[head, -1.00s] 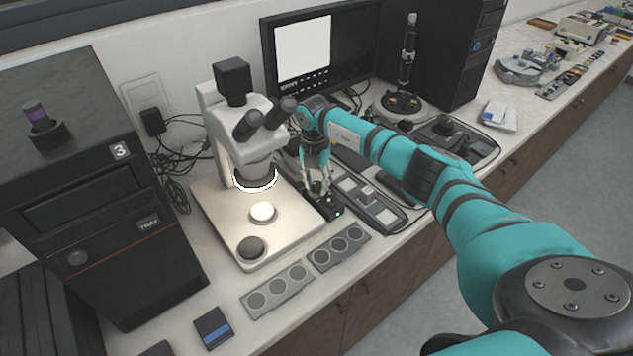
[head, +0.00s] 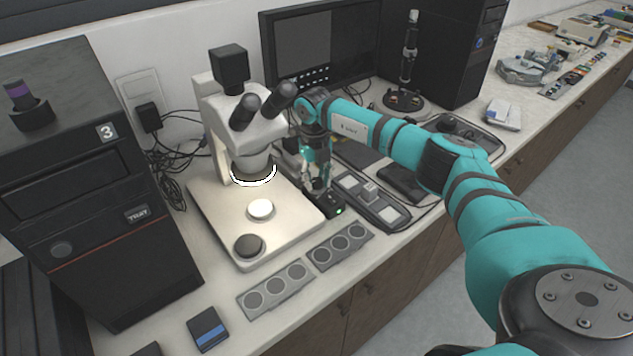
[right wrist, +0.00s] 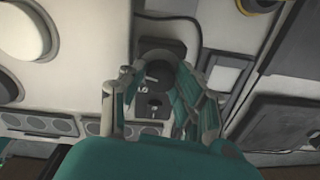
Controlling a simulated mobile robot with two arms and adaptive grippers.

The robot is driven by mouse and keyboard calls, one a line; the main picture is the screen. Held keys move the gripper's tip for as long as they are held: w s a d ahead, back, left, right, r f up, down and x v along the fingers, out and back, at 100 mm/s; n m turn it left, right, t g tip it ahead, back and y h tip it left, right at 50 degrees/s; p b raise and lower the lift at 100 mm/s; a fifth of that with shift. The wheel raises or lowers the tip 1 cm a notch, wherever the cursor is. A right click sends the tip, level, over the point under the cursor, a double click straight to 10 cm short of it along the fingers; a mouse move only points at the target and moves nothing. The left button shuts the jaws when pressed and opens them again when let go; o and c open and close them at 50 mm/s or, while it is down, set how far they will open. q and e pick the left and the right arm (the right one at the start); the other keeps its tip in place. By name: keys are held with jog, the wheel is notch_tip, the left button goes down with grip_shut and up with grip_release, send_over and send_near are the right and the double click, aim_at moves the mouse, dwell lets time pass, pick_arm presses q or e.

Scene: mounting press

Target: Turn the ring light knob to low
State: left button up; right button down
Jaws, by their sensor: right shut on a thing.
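The ring light (head: 268,180) glows white under the microscope head (head: 245,130). Its black control box (head: 333,208), with a small green lamp, stands at the right edge of the microscope base. My right gripper (head: 319,188) points down at this box and hides most of its top. In the right wrist view, the dark round knob (right wrist: 155,73) with a pale pointer mark sits between the fingertips of the right gripper (right wrist: 153,76), which is shut on it. Small white lettering shows on the box below the knob; I cannot read it surely. My left gripper is out of view.
The microscope base (head: 212,207) is left of the gripper. Two grey plates with round wells (head: 275,289) lie in front. A dark panel with pale pads (head: 372,203) is close on the right. A monitor (head: 320,45) stands behind my arm.

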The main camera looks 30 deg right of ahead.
aim_at(316, 181)
jog(key=n+b, duration=0.1)
jog(key=n, duration=0.3)
jog(key=shift+b, duration=0.3)
jog(key=shift+r+n+b, duration=0.1)
jog(key=shift+n+b, duration=0.45)
jog(key=shift+n, duration=1.55)
jog(key=c, duration=1.2)
grip_release()
jog(key=shift+c, duration=0.2)
jog(key=shift+r, duration=0.3)
notch_tip(316, 181, up, 7)
jog(key=shift+a+f, duration=0.1)
